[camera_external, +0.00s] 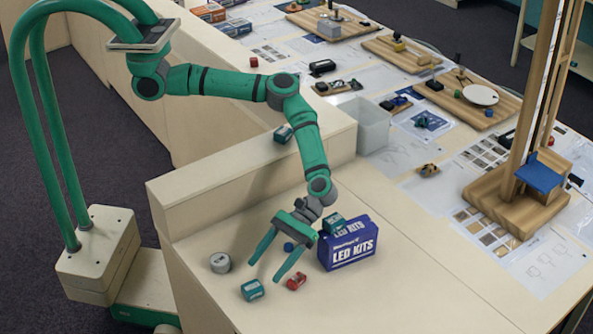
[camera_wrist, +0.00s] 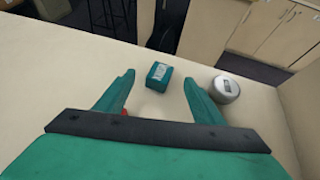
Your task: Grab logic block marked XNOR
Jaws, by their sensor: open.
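No block's marking can be read, so I cannot tell which is XNOR. A teal block with a pale label (camera_external: 252,290) lies on the near table; it also shows in the wrist view (camera_wrist: 159,76), ahead of and between my fingers. My gripper (camera_external: 264,271) is open and empty above the table, its fingers pointing toward that block; in the wrist view both fingers (camera_wrist: 159,82) show spread apart. Another teal block (camera_external: 333,223) sits on the blue LED KITS box (camera_external: 352,250). A third (camera_external: 283,133) lies on the raised ledge.
A red block (camera_external: 296,281) lies by one finger, and a blue piece (camera_external: 289,247) lies behind the gripper. A grey cylinder (camera_external: 220,262) stands to the left; the wrist view shows it right of the teal block (camera_wrist: 225,89). The raised ledge (camera_external: 215,185) borders the table.

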